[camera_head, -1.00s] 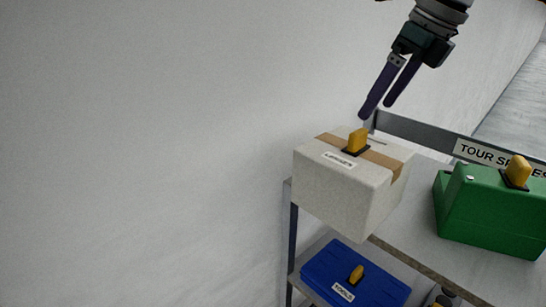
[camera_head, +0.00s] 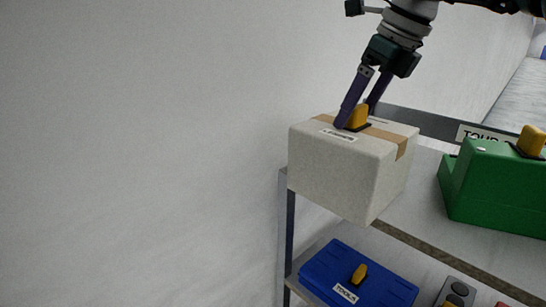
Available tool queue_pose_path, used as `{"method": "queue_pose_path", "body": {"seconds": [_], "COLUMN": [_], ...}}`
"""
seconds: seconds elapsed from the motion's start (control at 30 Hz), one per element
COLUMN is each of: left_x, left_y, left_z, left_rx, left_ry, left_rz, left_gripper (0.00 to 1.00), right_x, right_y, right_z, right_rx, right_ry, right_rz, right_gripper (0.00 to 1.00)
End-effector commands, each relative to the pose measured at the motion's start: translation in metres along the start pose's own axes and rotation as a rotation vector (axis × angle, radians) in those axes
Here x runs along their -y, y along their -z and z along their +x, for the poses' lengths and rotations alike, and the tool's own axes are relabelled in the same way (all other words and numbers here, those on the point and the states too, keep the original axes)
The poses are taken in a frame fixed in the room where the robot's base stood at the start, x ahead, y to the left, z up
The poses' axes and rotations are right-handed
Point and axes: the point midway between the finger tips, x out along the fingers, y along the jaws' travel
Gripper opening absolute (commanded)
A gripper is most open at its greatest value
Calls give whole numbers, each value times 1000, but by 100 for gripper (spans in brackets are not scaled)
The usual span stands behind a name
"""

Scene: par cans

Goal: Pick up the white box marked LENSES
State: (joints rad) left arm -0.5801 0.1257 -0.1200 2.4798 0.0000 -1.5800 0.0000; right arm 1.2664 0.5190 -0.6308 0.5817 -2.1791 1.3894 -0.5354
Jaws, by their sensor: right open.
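The white box (camera_head: 335,178) marked LENSES stands on the upper shelf at its left end, with a brown tape strip and a yellow handle (camera_head: 358,117) on top. My left gripper is not in view.
A green case (camera_head: 500,185) with a yellow handle stands to the right on the upper shelf (camera_head: 415,205). A blue box (camera_head: 350,272) marked TOOLS sits on the lower shelf. A raised back edge with a sign (camera_head: 482,135) runs behind. A white wall fills the left.

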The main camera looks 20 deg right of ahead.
Motion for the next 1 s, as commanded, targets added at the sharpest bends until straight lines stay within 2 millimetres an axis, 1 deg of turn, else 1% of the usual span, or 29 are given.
{"method": "queue_pose_path", "body": {"seconds": [0.03,0.07,0.83,1.0], "left_x": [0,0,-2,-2], "left_y": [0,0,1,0], "left_z": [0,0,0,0], "left_rx": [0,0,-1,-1], "left_ry": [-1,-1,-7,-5], "left_rz": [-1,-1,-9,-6], "left_gripper": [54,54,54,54], "right_x": [0,0,0,0], "right_y": [0,0,0,0], "right_z": [0,0,0,0], "right_rx": [0,0,-1,-1], "right_ry": [0,0,0,0], "right_rz": [0,0,1,1], "right_gripper": [90,87,0,0]}}
